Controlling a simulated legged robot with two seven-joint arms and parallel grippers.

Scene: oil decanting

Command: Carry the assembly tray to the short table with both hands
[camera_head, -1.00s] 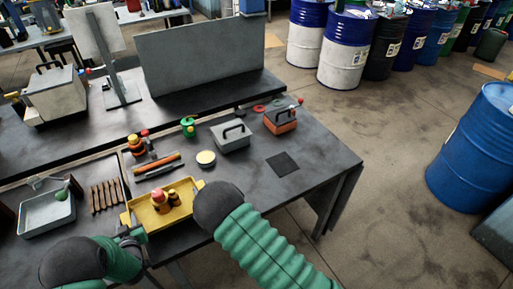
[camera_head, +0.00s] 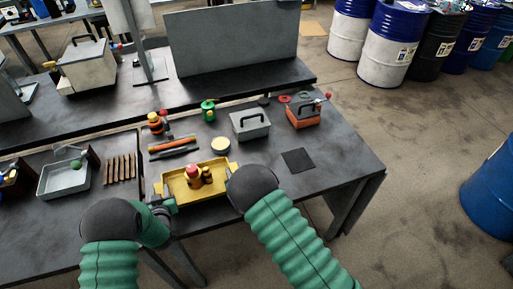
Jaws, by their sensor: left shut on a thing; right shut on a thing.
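The yellow assembly tray (camera_head: 181,186) is at the near edge of the dark table. It holds a few small yellow and brown parts, one with a red top (camera_head: 192,172). My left gripper (camera_head: 165,206) is shut on the tray's left end. My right gripper (camera_head: 234,172) is at the tray's right end and shut on it, mostly hidden behind my dark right wrist. I cannot tell whether the tray is resting on the table or just above it. I cannot tell which table is the short table.
Blue barrel (camera_head: 489,195) stands at right; more drums stand behind. Floor right of the table is open.

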